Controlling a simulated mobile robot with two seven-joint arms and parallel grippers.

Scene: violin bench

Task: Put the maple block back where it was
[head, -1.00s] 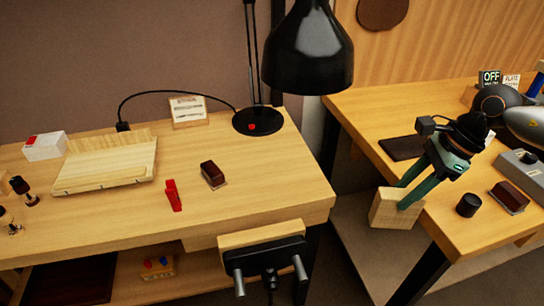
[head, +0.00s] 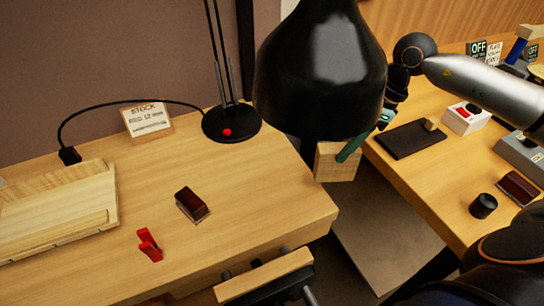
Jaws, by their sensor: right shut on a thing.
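The maple block (head: 333,168) is a pale wooden block. It hangs in the air just past the right edge of the left bench (head: 275,200), over the gap between the two benches. My right gripper (head: 347,156) is shut on it, with a green finger across its face. The black lamp shade (head: 320,75) hides part of the gripper and may cover the block's top edge. My left gripper is not in view.
A dark brown block (head: 191,204) and a red clamp (head: 149,245) stand on the left bench, near a pale wooden board (head: 60,215). The lamp base (head: 231,123) is behind. The right bench holds a dark mat (head: 410,139), a black cylinder (head: 483,206) and a switch box (head: 468,118).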

